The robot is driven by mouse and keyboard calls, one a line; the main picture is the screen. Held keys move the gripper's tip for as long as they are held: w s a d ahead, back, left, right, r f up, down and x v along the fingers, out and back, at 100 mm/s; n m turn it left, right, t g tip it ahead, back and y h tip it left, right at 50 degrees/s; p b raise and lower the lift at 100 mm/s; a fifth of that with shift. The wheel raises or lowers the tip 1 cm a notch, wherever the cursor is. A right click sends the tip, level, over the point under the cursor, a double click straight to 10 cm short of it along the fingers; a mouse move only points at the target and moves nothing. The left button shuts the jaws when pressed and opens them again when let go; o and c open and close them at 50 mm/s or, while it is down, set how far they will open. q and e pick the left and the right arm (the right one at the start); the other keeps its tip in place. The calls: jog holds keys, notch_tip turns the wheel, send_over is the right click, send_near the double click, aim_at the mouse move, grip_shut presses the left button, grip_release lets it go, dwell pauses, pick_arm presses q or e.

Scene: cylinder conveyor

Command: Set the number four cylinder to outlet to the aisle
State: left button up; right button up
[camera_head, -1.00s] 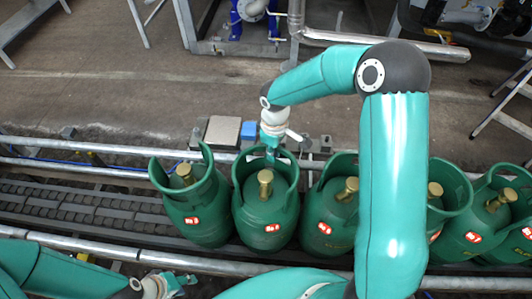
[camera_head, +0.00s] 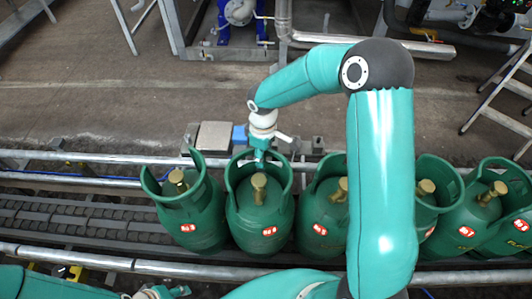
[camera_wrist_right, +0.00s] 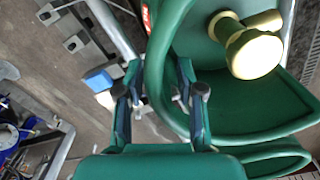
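Several green gas cylinders stand upright in a row on the conveyor, with collars, brass valves and red number tags. The tags are too small to read surely. My right gripper (camera_head: 259,160) is at the far collar rim of the second cylinder from the left (camera_head: 258,215). In the right wrist view, the right gripper's fingers (camera_wrist_right: 160,95) are spread on either side of a green collar rim (camera_wrist_right: 158,65), with gaps showing. The brass valve (camera_wrist_right: 252,47) is beyond them. My left gripper (camera_head: 162,292) is at the bottom edge, partly cut off and apart from the cylinders.
The conveyor (camera_head: 80,218) is bare left of the cylinders, with metal rails (camera_head: 90,258) along both sides. A grey-topped box (camera_head: 215,136) and a blue block (camera_head: 240,136) are behind the far rail. A stepladder (camera_head: 500,85) stands at the right. The aisle floor (camera_head: 100,100) is open.

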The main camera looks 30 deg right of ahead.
notch_tip(320, 180, up, 12)
jog(key=shift+f, duration=0.1)
dwell(0.5)
jog(key=shift+s, duration=0.1)
dwell(0.4)
